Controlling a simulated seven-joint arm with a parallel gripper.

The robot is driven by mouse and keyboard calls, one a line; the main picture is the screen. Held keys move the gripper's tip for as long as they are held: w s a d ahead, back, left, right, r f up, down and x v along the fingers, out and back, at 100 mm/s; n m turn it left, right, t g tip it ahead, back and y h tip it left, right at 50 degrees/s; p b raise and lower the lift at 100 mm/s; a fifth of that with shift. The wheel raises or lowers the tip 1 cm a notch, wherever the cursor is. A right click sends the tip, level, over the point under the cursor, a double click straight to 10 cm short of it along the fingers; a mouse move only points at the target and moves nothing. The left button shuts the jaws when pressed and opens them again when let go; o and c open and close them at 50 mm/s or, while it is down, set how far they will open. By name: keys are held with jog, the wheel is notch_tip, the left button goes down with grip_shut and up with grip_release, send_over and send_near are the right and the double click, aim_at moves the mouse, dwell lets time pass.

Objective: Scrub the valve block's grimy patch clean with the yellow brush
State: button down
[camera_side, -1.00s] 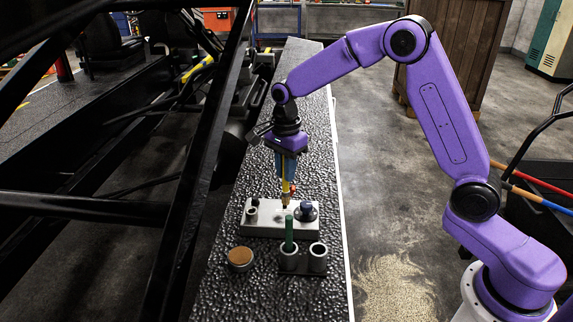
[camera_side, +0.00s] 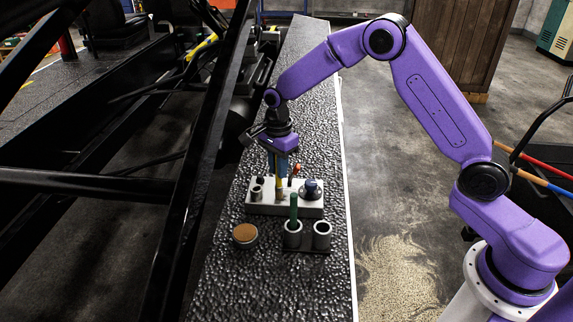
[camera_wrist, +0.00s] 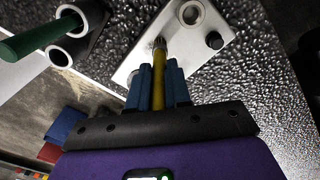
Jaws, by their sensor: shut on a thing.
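The yellow brush (camera_side: 278,184) is upright in my gripper (camera_side: 281,170), between its blue fingers. In the wrist view the yellow handle (camera_wrist: 159,60) runs between the gripper fingers (camera_wrist: 159,70). The brush's head points down at the top of the pale grey valve block (camera_side: 259,208) and overlaps it in both views. I cannot tell whether the bristles touch the block. The block also shows in the wrist view (camera_wrist: 184,50), with a round port and a dark knob. I cannot make out the grimy patch; the brush may cover it.
A green rod (camera_side: 293,207) stands in one grey cup, beside an empty cup (camera_side: 322,236), in front of the block. A brown-topped round tin (camera_side: 244,236) is at the left. A dark knob (camera_side: 311,188) rises from the block. Black frame bars (camera_side: 186,190) stand left.

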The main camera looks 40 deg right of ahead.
jog(key=shift+w+a, duration=0.3)
notch_tip(320, 180, up, 8)
jog(key=s+d, duration=0.2)
jog(key=s, duration=0.1)
jog(key=shift+d, duration=0.4)
dwell(1.0)
